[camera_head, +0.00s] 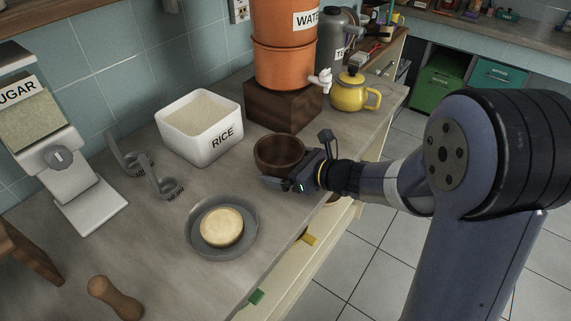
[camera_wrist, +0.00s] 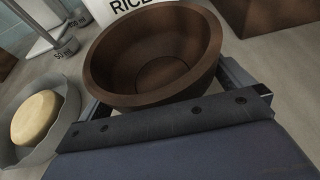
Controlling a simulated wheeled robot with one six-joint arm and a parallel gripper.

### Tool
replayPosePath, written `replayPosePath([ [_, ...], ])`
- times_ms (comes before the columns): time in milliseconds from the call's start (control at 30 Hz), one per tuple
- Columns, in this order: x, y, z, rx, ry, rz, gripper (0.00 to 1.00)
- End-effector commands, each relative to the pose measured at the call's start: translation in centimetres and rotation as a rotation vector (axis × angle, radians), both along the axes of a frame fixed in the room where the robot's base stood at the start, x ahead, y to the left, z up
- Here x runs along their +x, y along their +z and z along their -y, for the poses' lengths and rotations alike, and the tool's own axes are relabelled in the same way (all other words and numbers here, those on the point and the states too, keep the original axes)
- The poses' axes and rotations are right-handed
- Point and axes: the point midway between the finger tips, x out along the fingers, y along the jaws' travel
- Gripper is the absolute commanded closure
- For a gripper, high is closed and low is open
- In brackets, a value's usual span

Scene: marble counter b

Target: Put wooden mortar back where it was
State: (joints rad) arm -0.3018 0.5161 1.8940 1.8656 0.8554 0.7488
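The wooden mortar (camera_head: 279,153) is a dark brown, empty, upright bowl at the right side of the counter, just in front of the wooden block. In the wrist view, the mortar (camera_wrist: 150,58) fills the space between my fingers. My gripper (camera_head: 290,178) comes in from the right, with its fingers spread wide along the mortar's sides. In the wrist view, my gripper (camera_wrist: 165,90) shows one finger at each side, close to the wall. Whether they press on it is not clear. The mortar's base is hidden, so I cannot tell whether it touches the counter.
A grey plate (camera_head: 190,232) with a round pale item (camera_head: 221,227) lies at front left. The rice container (camera_head: 200,128) stands behind left. The wooden block (camera_head: 283,106) bears an orange water dispenser (camera_head: 284,65); a yellow kettle (camera_head: 349,94) stands beside it. Bare counter lies left of the mortar.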

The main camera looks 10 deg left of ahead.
Motion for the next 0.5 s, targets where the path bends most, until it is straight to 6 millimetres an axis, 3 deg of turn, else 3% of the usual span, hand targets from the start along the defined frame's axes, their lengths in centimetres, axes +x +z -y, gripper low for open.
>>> replayPosePath([
  [167, 0.0, 0.6, 0.0, 0.0, 0.0, 0.0, 0.0],
  [500, -2.4, 2.8, 6.2, 0.0, -0.006, 0.002, 0.0],
])
